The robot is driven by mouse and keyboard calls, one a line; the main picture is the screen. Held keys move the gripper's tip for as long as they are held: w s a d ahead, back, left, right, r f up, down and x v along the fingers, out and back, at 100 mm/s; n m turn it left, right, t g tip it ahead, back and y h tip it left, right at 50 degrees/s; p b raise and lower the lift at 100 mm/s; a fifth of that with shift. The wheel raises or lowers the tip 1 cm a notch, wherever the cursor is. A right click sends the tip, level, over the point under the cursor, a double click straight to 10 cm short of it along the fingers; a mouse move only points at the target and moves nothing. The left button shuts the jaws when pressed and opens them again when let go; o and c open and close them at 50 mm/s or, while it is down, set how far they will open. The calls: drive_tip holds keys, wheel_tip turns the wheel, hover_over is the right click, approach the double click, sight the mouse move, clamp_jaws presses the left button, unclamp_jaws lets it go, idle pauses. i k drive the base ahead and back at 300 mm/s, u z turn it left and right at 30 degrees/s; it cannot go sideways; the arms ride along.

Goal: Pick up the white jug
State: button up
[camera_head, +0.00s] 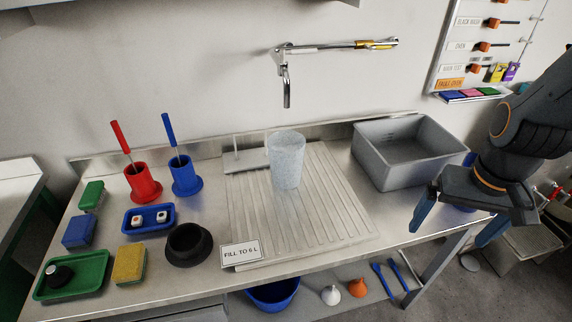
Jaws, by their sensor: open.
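The white jug (287,162) looks pale and speckled, like a tall tapered cup. It stands upright on the ribbed draining board (325,215), below and slightly behind the tap spout. I cannot make out a handle on it. My gripper (458,218) is at the right, in front of the grey basin, well apart from the jug. Its two blue fingers are spread and nothing shows between them.
A wall tap (287,92) hangs above the jug. A grey basin (405,155) stands between jug and arm. A sign (241,252) reading "FILL TO 6 L" stands at the front. Red (143,183) and blue (185,177) holders stand left. The board's right front is clear.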

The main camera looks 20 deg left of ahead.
sight(286, 148)
drive_tip(key=z, duration=1.4)
drive_tip(key=k, duration=1.35)
drive_tip(key=u, duration=0.75)
drive_tip(key=i, duration=0.5)
drive_tip(key=u, duration=0.05)
